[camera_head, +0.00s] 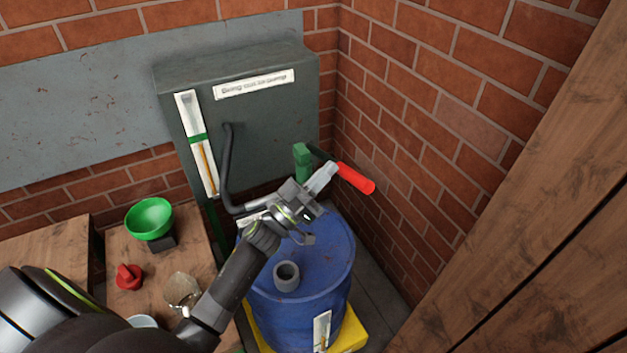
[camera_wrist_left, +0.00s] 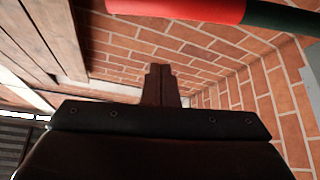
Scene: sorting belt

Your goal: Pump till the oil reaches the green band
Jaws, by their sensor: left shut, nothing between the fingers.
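The pump's lever has a red grip (camera_head: 356,179) on a dark bar, beside a green pump head (camera_head: 302,160) on the blue drum (camera_head: 325,255). The tall gauge (camera_head: 190,115) on the grey tank has a green band (camera_head: 198,140). Amber oil (camera_head: 208,168) stands in the gauge with its top just below the band. My left gripper (camera_head: 326,175) is shut and empty beside the lever, near the inner end of the red grip. In the left wrist view its closed fingers (camera_wrist_left: 162,85) point below the red grip (camera_wrist_left: 178,9); contact cannot be told.
The grey tank (camera_head: 270,125) has a label and a dark hose (camera_head: 226,170). A wooden bench (camera_head: 120,245) at left holds a green funnel (camera_head: 150,217), a red cap (camera_head: 129,277) and a glass vessel (camera_head: 182,290). A brick wall and wooden boards (camera_head: 530,200) close off the right.

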